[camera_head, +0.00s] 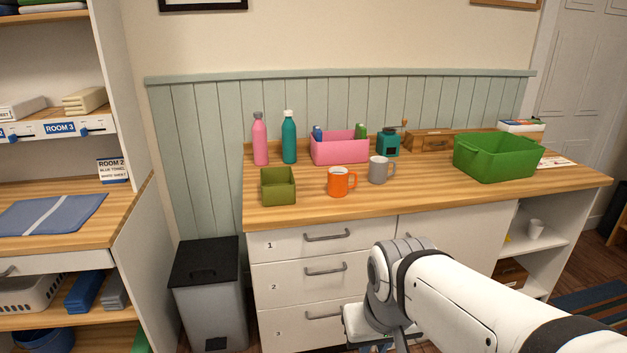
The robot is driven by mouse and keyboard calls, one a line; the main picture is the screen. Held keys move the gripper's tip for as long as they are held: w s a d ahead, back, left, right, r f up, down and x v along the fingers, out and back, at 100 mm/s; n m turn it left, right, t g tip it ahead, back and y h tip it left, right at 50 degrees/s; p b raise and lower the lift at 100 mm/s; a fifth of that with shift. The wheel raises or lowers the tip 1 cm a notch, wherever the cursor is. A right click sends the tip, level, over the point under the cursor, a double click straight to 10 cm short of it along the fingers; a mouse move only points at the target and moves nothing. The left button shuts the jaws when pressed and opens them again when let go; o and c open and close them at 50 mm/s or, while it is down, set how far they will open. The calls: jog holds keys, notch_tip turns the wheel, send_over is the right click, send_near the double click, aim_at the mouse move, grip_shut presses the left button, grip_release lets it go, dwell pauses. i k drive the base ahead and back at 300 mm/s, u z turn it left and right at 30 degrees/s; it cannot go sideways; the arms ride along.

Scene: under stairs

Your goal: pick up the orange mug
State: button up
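The orange mug (338,183) stands upright on the wooden counter (430,197), near its front edge. Its handle points to the right. A grey mug (379,170) stands just behind it to the right, a small gap away. My arm reaches in from the lower right, in front of the cabinet and below the counter top. My gripper is at the low end of the arm near the bottom edge of the picture, well below and apart from the orange mug. Its fingers are not clearly visible, hidden by the wrist or cut off.
On the counter, an olive box (278,187) stands left of the orange mug. A pink bin (341,149) is behind it, with pink (260,141) and teal (289,139) bottles to the left. A green basin (496,158) stands at right. A grey trash can (209,299) stands on the floor.

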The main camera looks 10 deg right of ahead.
aim_at(343, 181)
jog(key=i, duration=1.45)
jog(key=u, duration=0.05)
